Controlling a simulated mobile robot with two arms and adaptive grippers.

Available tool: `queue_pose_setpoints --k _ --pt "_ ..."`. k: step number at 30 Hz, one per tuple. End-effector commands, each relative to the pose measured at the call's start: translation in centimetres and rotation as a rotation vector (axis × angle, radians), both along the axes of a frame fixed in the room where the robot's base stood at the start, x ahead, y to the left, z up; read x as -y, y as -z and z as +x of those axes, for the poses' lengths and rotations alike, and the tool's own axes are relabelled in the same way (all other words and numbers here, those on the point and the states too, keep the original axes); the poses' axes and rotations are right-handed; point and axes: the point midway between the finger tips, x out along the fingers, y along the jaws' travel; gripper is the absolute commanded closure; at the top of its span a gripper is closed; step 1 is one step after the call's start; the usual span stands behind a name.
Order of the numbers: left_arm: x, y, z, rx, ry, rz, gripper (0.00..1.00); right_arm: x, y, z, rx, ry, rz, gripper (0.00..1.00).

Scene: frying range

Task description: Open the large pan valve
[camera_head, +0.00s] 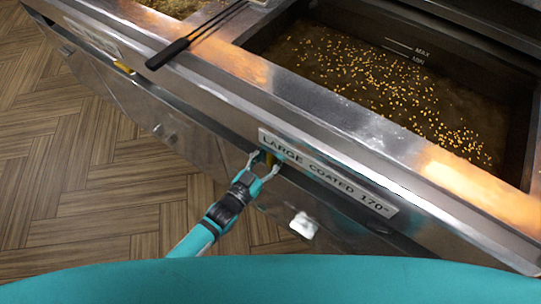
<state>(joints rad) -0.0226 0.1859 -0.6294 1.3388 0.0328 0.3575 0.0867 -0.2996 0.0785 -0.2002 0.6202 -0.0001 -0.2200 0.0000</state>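The large pan valve has a small yellow handle (269,159) under the front rim of the fryer, just behind the left end of the "LARGE COATED 170°" label (325,172). Only a short piece of it shows. My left gripper (264,163) is at this handle with its fingers apart, one on each side of it. I cannot tell whether either finger touches it. The large pan (400,100) holds dark oil with many golden crumbs, below MAX and MIN marks. My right gripper is not in view.
A second yellow handle (124,67) sits further left under the rim, near another label (93,38). A black-handled tool (195,38) lies across the rim. A white knob-like thing (303,226) is on the lower front. The wooden floor (80,170) at left is clear.

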Motion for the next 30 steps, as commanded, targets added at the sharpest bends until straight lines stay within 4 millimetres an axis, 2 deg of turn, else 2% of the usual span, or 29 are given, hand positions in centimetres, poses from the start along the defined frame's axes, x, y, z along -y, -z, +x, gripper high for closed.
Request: queue_pose_setpoints --k 11,14,24,30 --pt "-0.3 0.0 -0.4 -0.002 0.0 -0.002 0.56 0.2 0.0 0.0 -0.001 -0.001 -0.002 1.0" --pt "-1.0 0.1 -1.4 -0.003 0.0 -0.003 0.56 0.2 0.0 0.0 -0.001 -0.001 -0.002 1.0" --pt "-5.1 0.1 -7.1 -0.005 0.0 0.0 0.56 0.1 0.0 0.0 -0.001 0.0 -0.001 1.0" --pt "-6.7 0.0 -9.2 -0.003 -0.001 -0.002 0.56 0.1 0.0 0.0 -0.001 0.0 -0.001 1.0"
